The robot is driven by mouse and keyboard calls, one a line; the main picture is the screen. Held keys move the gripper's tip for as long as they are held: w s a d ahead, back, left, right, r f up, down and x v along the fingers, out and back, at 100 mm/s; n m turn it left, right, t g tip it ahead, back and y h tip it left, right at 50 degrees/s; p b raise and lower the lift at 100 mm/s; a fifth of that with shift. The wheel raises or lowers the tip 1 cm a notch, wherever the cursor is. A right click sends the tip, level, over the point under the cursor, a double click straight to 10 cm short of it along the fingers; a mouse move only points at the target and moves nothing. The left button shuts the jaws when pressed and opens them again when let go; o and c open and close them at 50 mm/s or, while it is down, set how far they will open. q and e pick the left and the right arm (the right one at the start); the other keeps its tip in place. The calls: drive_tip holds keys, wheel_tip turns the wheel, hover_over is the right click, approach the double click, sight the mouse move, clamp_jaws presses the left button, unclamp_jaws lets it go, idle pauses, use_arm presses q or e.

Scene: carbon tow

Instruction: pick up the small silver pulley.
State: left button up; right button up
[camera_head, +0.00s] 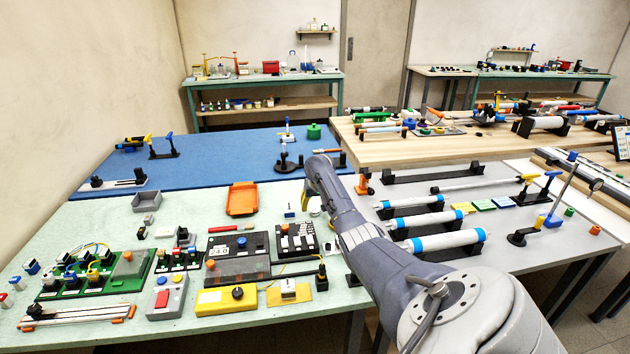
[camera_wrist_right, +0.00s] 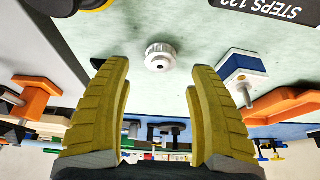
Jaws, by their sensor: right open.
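The small silver pulley (camera_wrist_right: 160,57) is a toothed, pale metal wheel with a dark centre hole. In the right wrist view it rests on the pale green table top, just beyond the fingertips and roughly centred between them. My right gripper (camera_wrist_right: 157,76) has yellow ribbed fingers, spread wide with nothing between them; it is apart from the pulley. In the head view the arm partly hides this gripper, and a small pale shape beside the yellow finger looks like the pulley (camera_head: 314,206). My left gripper is not in view.
A blue and white block (camera_wrist_right: 241,70) stands close to the right of the pulley in the wrist view. An orange tray (camera_head: 241,186) and a black device (camera_head: 297,241) are nearby. White and blue rollers (camera_head: 445,241) lie on the grey table to the right.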

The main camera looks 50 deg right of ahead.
drive_tip(key=shift+x, duration=1.4)
drive_tip(key=shift+c, duration=0.3)
drive_tip(key=c, duration=1.2)
